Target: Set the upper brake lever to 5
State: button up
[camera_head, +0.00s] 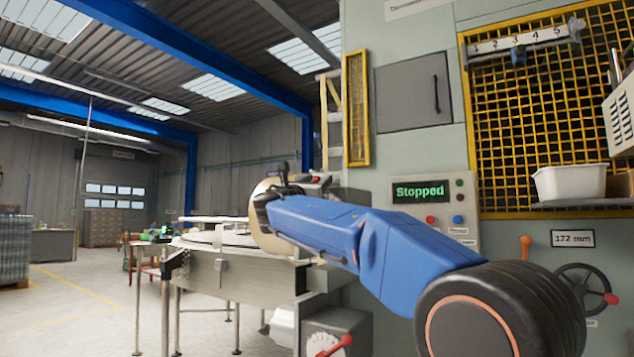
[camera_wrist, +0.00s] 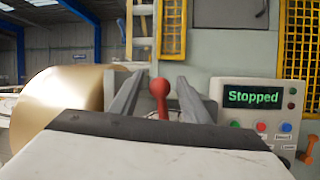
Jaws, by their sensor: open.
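A red lever with a round knob (camera_wrist: 159,92) stands upright between the two grey fingers of my gripper (camera_wrist: 157,100) in the wrist view. The fingers are open, one on each side of the lever, with gaps to the knob. The lever's base and any scale at it are hidden by my gripper's body, so its setting cannot be read. In the head view my blue arm reaches left across the machine front and hides most of this area. A second red lever (camera_head: 339,345) sits lower down on a grey housing (camera_head: 337,320).
A gold roll (camera_wrist: 58,100) is close left of my gripper. A control panel (camera_head: 433,209) reading "Stopped" is to the right. A handwheel (camera_head: 588,290) is lower right. A metal conveyor table (camera_head: 215,265) is left.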

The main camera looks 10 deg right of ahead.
grip_shut()
jog(key=m, duration=0.1)
jog(key=s+d+m+g+h, duration=0.1)
jog(key=m, duration=0.1)
jog(key=d+m, duration=0.1)
jog(key=shift+s+r+h, duration=0.1)
jog(key=shift+s+h, duration=0.3)
grip_release()
jog(key=v, duration=1.7)
jog(key=shift+a, duration=0.3)
jog(key=shift+s, duration=0.1)
jog(key=shift+c, duration=0.4)
